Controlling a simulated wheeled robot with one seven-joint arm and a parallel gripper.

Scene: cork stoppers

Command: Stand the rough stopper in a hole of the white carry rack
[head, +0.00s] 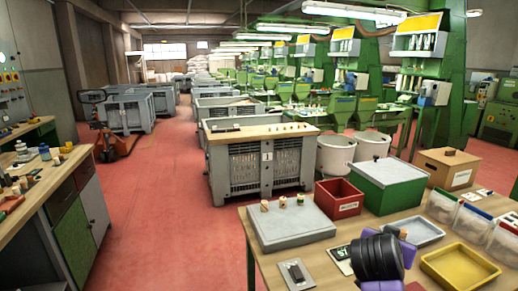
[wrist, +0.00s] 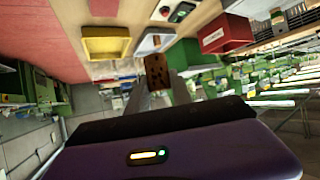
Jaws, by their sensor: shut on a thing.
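My gripper (wrist: 158,84) is shut on a brown stopper with dark pits, the rough stopper (wrist: 156,70), which sticks out beyond the fingertips in the wrist view. In the head view my gripper is at the lower right above the table, largely hidden by my own dark wrist part. I cannot make out a white carry rack with holes in either view.
Three stoppers (head: 282,203) stand on a grey slab (head: 290,232) at the table's left.

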